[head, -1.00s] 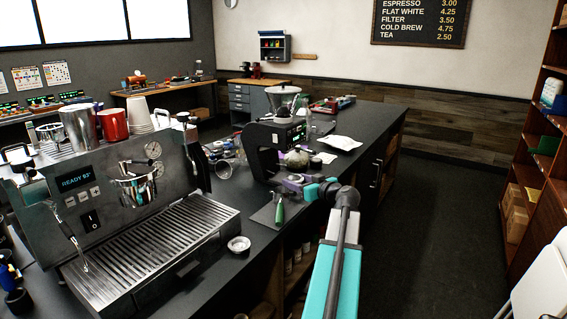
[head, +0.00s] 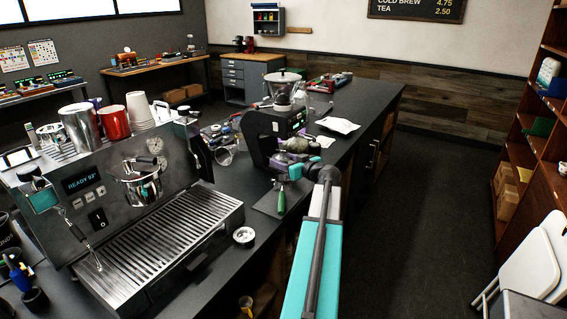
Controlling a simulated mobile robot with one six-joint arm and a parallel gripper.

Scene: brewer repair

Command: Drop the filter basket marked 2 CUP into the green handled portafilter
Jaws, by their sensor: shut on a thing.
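The green handled portafilter (head: 281,200) lies on a grey mat on the counter, its handle pointing toward me. Its head is partly hidden behind my gripper. My gripper (head: 284,175), at the end of the teal arm, is over the head end of the portafilter. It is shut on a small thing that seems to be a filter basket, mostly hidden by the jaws. No 2 CUP mark can be read. I cannot tell whether the held thing touches the portafilter.
A grinder (head: 262,138) stands just behind my gripper. The espresso machine (head: 75,205) with its drip tray (head: 165,245) fills the left. A small round metal dish (head: 243,236) sits on the counter's front edge. A white packet (head: 338,125) lies farther back.

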